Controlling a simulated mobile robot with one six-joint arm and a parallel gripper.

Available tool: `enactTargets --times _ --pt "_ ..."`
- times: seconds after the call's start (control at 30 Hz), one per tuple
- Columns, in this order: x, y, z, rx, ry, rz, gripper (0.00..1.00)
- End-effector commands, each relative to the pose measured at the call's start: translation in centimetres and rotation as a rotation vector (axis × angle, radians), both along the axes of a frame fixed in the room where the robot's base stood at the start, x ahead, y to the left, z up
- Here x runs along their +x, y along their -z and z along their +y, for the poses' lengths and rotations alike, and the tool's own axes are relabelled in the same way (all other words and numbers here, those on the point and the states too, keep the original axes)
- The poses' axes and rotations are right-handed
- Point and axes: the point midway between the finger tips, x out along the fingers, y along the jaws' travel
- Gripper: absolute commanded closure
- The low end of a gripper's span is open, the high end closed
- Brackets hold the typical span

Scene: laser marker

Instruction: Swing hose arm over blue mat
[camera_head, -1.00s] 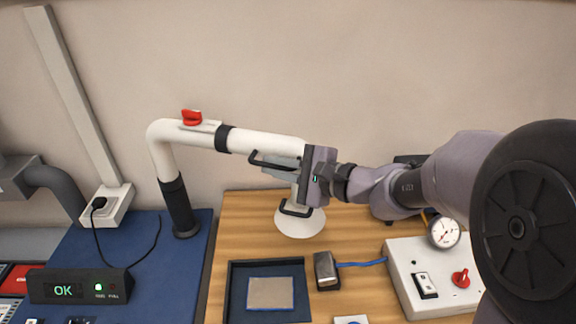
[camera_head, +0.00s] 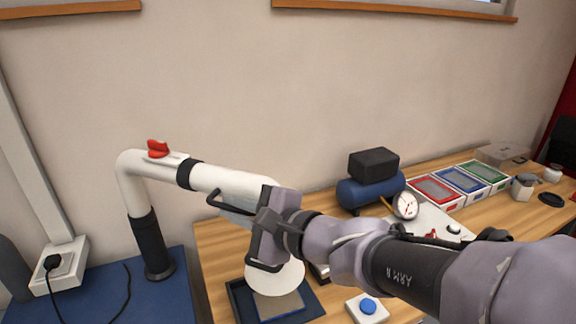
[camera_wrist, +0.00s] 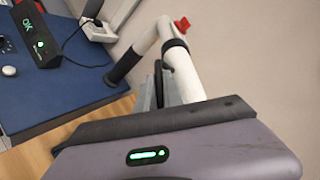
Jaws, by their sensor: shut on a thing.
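The hose arm (camera_head: 235,183) is a white pipe with black collars and a red knob (camera_head: 157,149). Its black foot stands on the blue mat (camera_head: 95,300) at the lower left. Its white cone hood (camera_head: 278,278) hangs at the right end and overlaps the dark tray in the head view, off the mat. My gripper (camera_head: 240,207) is shut on the hose arm near the hood; the exact grip is partly hidden by my wrist. In the wrist view the grey fingers (camera_wrist: 160,88) lie beside the pipe (camera_wrist: 186,78), with the mat (camera_wrist: 60,85) at left.
The dark tray (camera_head: 240,300) holds a grey plate. A blue-button box (camera_head: 367,307) stands beside it. A gauge (camera_head: 406,205), a blue tank (camera_head: 370,190) and coloured bins (camera_head: 462,180) stand right. A black display box (camera_wrist: 35,38) and a plug cable are on the mat.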

Motion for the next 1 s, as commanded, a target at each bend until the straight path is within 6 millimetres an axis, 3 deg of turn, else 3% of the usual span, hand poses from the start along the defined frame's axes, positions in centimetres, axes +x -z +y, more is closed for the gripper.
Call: enactTargets --times 0.47,0.5,0.6,1.0 --pt "-0.09 0.02 0.30 -0.001 -0.001 0.000 1.00" --pt "-0.08 0.01 0.30 -0.001 -0.001 0.000 0.83" --pt "-0.07 0.01 0.30 -0.001 -0.001 0.000 0.67" --pt "-0.51 -0.43 -0.62 0.000 0.003 -0.002 0.67"
